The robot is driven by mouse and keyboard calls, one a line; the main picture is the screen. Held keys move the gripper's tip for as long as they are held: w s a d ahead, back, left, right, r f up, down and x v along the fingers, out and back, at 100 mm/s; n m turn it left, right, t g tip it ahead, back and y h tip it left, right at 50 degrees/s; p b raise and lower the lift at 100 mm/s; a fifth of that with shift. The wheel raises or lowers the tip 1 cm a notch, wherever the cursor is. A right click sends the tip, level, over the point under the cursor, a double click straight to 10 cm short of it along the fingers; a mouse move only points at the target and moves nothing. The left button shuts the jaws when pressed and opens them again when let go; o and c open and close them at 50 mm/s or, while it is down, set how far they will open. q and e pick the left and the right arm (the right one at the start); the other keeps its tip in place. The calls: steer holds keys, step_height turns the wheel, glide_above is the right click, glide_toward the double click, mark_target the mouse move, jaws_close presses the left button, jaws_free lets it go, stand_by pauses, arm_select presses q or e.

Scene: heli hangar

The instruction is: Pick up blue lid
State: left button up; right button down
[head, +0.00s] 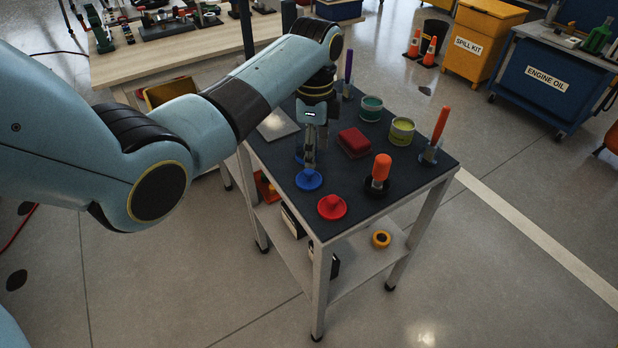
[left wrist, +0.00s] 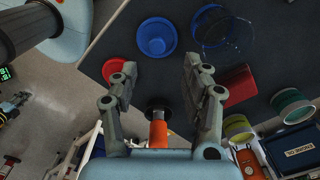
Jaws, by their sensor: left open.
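The blue lid (head: 309,180) is a round disc with a raised knob, lying on the dark top of the cart (head: 285,180) near its left edge. It also shows in the left wrist view (left wrist: 157,38), beyond the fingertips. My left gripper (head: 310,165) points down over the blue lid in the head view. In the left wrist view its two fingers (left wrist: 161,66) are spread apart with nothing between their tips. A blue-rimmed round container (head: 299,152) stands behind the gripper, partly hidden by it. My right gripper is in neither view.
A red lid (head: 332,208) lies close to the blue lid. An orange-handled tool (head: 381,168), a red block (head: 354,142), a teal-ringed can (head: 371,108), a yellow-green can (head: 401,131) and another upright orange handle (head: 440,124) stand farther right. A grey plate (head: 277,125) lies behind.

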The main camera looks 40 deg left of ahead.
mark_target(309, 170)
arm_select(q)
steer(key=f, duration=0.3)
steer(key=s+f, duration=0.1)
steer(key=shift+a+f, duration=0.25)
steer(key=shift+a, duration=0.1)
steer(key=shift+w+f, duration=0.1)
steer(key=shift+f, duration=0.35)
steer(key=c, duration=0.9)
